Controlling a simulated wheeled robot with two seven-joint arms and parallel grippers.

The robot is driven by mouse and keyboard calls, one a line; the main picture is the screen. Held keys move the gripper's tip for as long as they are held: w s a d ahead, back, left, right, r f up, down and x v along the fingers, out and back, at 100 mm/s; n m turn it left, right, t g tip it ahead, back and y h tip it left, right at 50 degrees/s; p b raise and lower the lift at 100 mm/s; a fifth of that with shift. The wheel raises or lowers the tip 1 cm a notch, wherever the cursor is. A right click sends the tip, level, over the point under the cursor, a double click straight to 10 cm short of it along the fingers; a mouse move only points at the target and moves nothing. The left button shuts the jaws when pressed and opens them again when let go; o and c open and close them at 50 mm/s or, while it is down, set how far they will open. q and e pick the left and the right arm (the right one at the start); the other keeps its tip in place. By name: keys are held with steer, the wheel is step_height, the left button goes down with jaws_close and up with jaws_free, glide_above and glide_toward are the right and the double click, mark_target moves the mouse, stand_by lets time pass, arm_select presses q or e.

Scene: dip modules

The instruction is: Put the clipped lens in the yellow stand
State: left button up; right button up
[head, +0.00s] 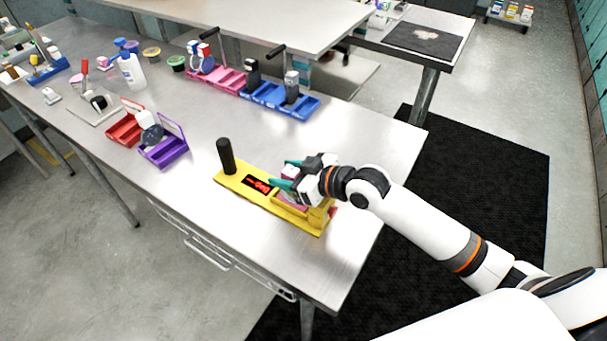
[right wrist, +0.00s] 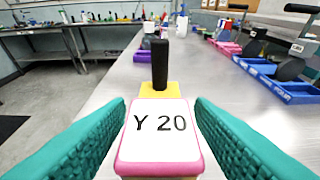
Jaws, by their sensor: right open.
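The yellow stand (head: 230,180) lies near the front edge of the steel table, with a black upright post at its left end and a black plate with red marks. A pink-edged piece with a white label reading "Y 20" (right wrist: 160,135) is in the right wrist view; I take it to be the clipped lens. Pink also shows at the stand's right compartment (head: 293,201), partly hidden by the gripper. My right gripper (head: 287,174) is open over the stand, its green fingers on either side of the labelled piece, with gaps visible. My left gripper is out of view.
A purple tray (head: 168,154) and red tray (head: 121,131) sit left of the stand. Pink (head: 229,83) and blue (head: 306,106) trays with black-handled devices stand behind. A white bottle (head: 132,72) is farther back. Bare table lies between these and the stand.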

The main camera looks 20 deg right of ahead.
steer(key=b+v, duration=0.2)
steer(key=v, duration=0.9)
steer(key=shift+f, duration=0.15)
steer(key=shift+s+d+r, duration=0.2)
steer(key=shift+s+r, duration=0.05)
